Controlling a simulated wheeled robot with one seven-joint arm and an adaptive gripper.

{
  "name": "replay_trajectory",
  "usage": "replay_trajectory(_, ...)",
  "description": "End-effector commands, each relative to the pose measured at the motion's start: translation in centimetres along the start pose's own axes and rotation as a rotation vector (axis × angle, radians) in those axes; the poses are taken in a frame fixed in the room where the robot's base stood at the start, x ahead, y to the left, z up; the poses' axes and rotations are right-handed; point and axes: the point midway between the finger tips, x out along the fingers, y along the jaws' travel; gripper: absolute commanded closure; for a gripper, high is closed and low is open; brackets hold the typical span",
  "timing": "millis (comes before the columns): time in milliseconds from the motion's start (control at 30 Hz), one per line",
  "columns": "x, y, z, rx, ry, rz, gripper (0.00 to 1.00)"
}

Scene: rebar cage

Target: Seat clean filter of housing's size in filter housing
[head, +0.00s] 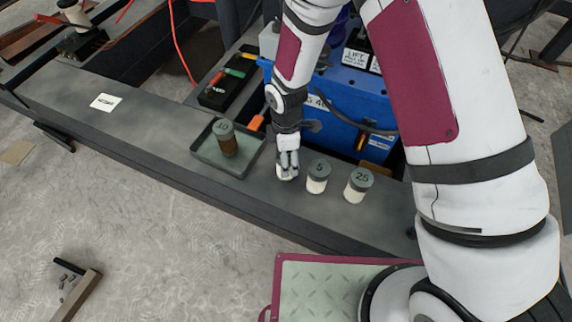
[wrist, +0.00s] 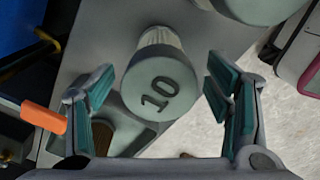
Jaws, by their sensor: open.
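A clean filter with white pleats and a grey-green cap marked 10 (wrist: 160,88) stands between the fingers of my gripper (wrist: 163,108) in the wrist view. The fingers are open on both sides of its cap. In the head view my gripper (head: 287,170) is low over the beam and mostly hides this filter. Clean filters marked 5 (head: 318,177) and 25 (head: 358,185) stand to its right. A brown, dirty filter marked 10 (head: 226,140) stands in a shallow dark tray (head: 202,153) to its left. I cannot make out the filter housing for certain.
A blue machine (head: 350,95) with cables stands behind the filters. A black case (head: 222,85) with coloured items and an orange handle (head: 256,122) are near the tray. A white card (head: 105,102) lies on the left of the beam, where the surface is mostly clear.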

Motion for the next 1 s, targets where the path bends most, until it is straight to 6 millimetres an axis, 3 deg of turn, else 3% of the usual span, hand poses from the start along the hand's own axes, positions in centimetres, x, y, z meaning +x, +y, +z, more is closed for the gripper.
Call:
replay_trajectory(67,-0.1,0.0,0.0,0.000,0.000,0.000,0.28)
replay_trajectory(333,-0.1,0.0,0.0,0.000,0.000,0.000,0.86)
replay_trajectory(733,-0.5,0.1,0.0,0.000,0.001,0.001,0.87)
replay_trajectory(1000,-3.2,0.1,0.0,0.000,0.001,0.003,0.87)
